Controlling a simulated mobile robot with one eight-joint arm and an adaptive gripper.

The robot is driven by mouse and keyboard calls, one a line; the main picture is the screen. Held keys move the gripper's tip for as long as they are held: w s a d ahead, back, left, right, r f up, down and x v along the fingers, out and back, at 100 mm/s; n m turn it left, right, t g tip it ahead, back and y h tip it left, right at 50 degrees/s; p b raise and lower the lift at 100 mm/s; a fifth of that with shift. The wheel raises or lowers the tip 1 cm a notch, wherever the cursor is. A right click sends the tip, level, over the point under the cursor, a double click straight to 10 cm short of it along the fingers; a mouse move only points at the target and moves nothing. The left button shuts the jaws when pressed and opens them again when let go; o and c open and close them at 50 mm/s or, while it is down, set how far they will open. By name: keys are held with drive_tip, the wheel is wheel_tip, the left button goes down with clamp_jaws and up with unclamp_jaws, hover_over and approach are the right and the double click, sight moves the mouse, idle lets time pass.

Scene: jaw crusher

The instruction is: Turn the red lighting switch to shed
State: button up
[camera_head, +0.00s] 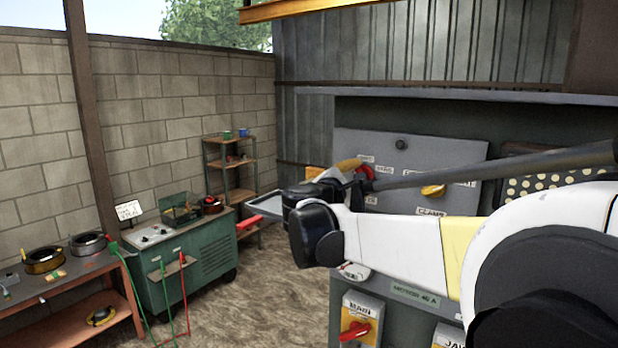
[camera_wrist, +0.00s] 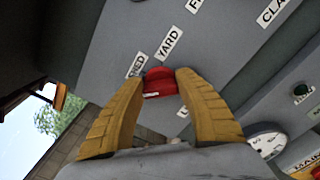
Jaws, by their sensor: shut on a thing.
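The red lighting switch (camera_wrist: 160,75) is a small red knob on a grey panel (camera_wrist: 235,50). In the wrist view it sits between the two yellow fingers of my gripper (camera_wrist: 161,85), which are closed on its sides. A "YARD" label (camera_wrist: 168,42) and a partly hidden label ending in "ED" (camera_wrist: 136,66) are beside the knob. In the head view the red switch (camera_head: 367,172) shows just right of my gripper (camera_head: 357,168), and my arm hides part of the panel. The knob's exact pointing direction is hard to tell.
A yellow handle (camera_head: 433,190) is to the right on the same panel. Below are a gauge (camera_head: 353,271) and a box with a red handle (camera_head: 356,330). A green cabinet (camera_head: 180,260), a workbench (camera_head: 85,300) and shelves (camera_head: 232,175) stand left, with open dirt floor between.

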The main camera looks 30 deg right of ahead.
drive_tip(key=m+b, duration=0.1)
drive_tip(key=m, duration=0.3)
drive_tip(key=shift+f+m, duration=0.1)
drive_tip(key=shift+m, duration=0.2)
drive_tip(key=shift+m+b, duration=0.3)
drive_tip(key=shift+m, duration=1.6)
drive_tip(key=o, duration=1.2)
drive_tip(key=shift+d+f, duration=0.1)
drive_tip(key=v, duration=1.2)
